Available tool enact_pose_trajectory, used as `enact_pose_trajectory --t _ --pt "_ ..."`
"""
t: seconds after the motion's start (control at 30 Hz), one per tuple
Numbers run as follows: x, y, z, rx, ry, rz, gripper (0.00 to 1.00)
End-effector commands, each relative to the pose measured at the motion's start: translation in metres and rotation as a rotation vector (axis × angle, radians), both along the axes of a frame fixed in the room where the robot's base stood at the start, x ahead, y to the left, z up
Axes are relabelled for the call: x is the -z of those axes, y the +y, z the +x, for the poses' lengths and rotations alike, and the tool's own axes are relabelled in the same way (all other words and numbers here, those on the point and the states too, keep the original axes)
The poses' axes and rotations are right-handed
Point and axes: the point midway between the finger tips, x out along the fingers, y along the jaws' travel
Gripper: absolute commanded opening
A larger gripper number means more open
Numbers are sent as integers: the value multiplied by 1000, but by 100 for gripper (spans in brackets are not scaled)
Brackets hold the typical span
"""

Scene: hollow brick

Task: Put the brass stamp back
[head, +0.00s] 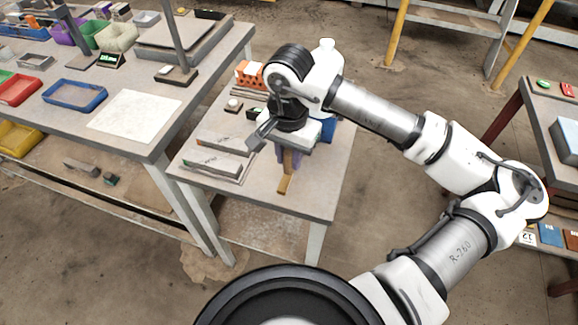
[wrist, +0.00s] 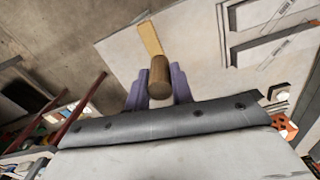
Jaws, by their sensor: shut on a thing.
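The brass stamp, a dull brown-gold cylinder (wrist: 160,77), is between the purple fingers of my gripper (wrist: 159,92) in the wrist view. The fingers are shut on it, and its round end faces away from the palm. In the head view my gripper (head: 289,158) is over the front right part of the small grey table (head: 320,190). The stamp shows there only as a small brown patch (head: 288,160) between the fingers. I cannot tell its exact height above the table. An orange hollow brick (head: 250,74) with dark holes stands at the back of the table, partly hidden by my arm.
A larger workbench (head: 150,145) with trays adjoins at left. The front right tabletop is clear.

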Motion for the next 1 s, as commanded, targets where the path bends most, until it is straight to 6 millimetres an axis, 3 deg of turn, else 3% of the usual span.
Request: enact_pose_trajectory --t 0.43,0.93,0.97,1.0 --pt "50 0 0 1 1 2 9" --pt "59 0 1 0 -2 -1 9" --pt "58 0 1 0 -1 0 27" --pt "57 0 1 0 -1 0 32"
